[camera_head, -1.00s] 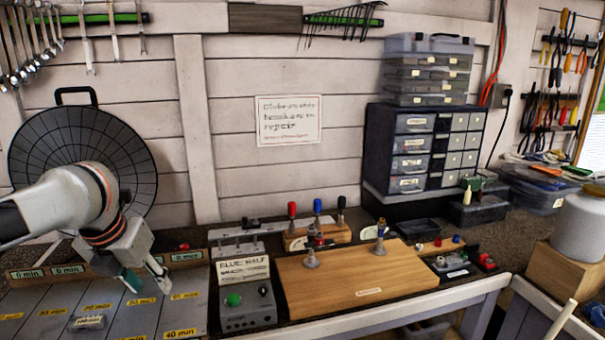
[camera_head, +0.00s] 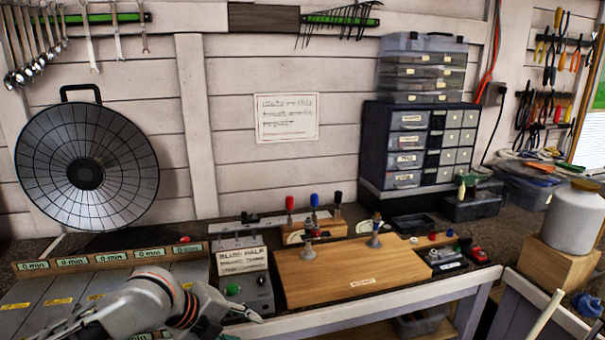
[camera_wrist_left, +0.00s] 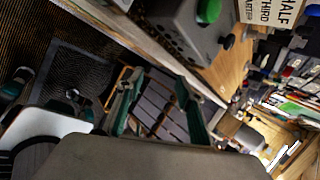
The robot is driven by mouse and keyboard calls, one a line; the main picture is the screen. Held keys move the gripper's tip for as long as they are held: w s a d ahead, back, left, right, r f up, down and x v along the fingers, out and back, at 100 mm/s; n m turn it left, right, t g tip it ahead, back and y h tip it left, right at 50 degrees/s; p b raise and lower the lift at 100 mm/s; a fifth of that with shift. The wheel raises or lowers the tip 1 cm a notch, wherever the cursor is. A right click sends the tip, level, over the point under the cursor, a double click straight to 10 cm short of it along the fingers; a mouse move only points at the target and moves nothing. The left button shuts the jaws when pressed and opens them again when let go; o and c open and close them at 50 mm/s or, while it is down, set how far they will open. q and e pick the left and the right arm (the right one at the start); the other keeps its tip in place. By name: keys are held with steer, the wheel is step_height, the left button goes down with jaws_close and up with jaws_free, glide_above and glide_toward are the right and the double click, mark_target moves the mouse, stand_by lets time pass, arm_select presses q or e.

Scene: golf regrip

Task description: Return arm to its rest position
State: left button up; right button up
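My left arm (camera_head: 150,302) comes in low from the left in the head view, in front of the bench's left part. I cannot make out my right gripper in either view.
A wooden board (camera_head: 350,272) and the grey box with a green button (camera_head: 232,290) are on the bench. The box also shows close by in the left wrist view (camera_wrist_left: 185,35). A white jar (camera_head: 572,220) stands at right. Grey timed lanes (camera_head: 30,292) lie at left.

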arm_select(q)
steer(key=s+d+f+n+t+h, duration=0.1)
steer(key=s+f+n+t, duration=0.15)
steer(key=f+n, duration=0.45)
steer(key=s+d+f+n+t, duration=0.1)
steer(key=s+d+f+n, duration=0.15)
steer(key=f+n, duration=0.4)
steer(key=s+a+f+n+y, duration=0.2)
steer(key=s+a+f+n, duration=0.3)
steer(key=s, duration=0.4)
steer(key=s+a+f+n+t+y, duration=0.1)
steer(key=s+a+f+n+y, duration=0.1)
steer(key=s+a+f+n, duration=0.3)
steer(key=s+a+f, duration=0.2)
steer(key=s+f, duration=0.1)
steer(key=f, duration=0.1)
steer(key=shift+s+a+f, duration=0.2)
steer(key=shift+s+a, duration=0.15)
steer(key=shift+a, duration=0.05)
